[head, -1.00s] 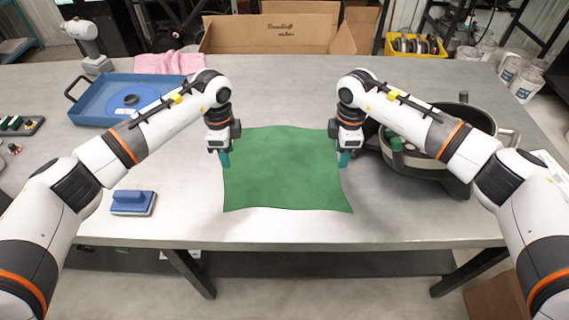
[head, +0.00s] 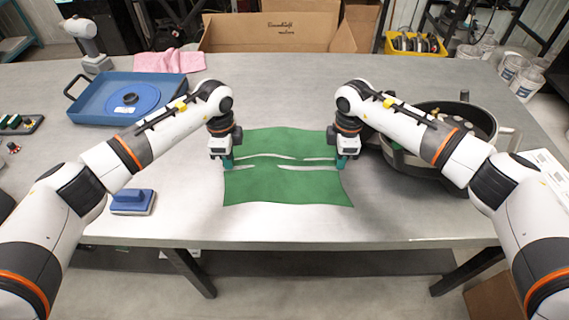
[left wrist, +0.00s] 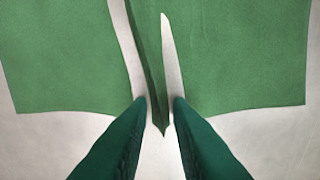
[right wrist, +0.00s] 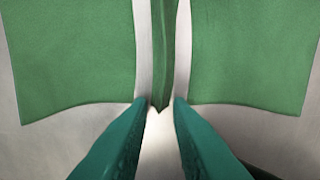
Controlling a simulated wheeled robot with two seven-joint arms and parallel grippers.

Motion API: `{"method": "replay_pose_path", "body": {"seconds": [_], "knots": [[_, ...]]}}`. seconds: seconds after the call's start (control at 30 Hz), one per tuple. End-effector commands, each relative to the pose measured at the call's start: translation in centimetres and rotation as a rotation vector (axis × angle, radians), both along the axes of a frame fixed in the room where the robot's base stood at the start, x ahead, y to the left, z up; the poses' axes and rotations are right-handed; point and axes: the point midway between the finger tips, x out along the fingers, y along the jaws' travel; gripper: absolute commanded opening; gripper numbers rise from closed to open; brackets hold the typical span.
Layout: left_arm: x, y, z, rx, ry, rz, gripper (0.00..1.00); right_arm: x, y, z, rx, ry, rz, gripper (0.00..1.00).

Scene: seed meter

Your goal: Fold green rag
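The green rag (head: 290,186) lies on the table between my arms. Pale slits cross its middle from side to side, with a narrow green strip between them. My left gripper (head: 228,163) is at the rag's left edge, and my right gripper (head: 341,163) is at its right edge. In the left wrist view the left fingers (left wrist: 159,100) stand apart on either side of the strip's pointed end, with pale gaps beside it. The right wrist view shows the same at the right fingers (right wrist: 158,100). The rag (right wrist: 75,60) spreads flat on both sides there.
A blue tray (head: 88,107) and a pink cloth (head: 170,61) are at the back left. A blue-handled block (head: 132,200) lies at the front left. A dark round housing (head: 415,160) stands close to the right arm. The table in front of the rag is clear.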

Motion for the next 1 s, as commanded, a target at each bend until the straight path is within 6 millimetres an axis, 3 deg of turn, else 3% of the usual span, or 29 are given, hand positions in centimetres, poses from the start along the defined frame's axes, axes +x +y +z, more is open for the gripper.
{"method": "replay_pose_path", "body": {"seconds": [0.2, 0.67, 1.0], "knots": [[0.0, 0.0, -0.1, 0.001, 0.001, 0.000, 0.00, 0.0, 0.0, -0.1, -0.001, 0.001, 0.000, 0.00], [0.0, 0.1, 0.1, 0.001, 0.001, 0.001, 0.00, 0.0, 0.0, 0.1, -0.001, 0.001, 0.000, 0.00], [0.0, 0.0, 2.5, 0.001, 0.001, 0.001, 0.00, 0.0, 0.0, 2.6, -0.001, 0.000, 0.000, 0.00]]}}
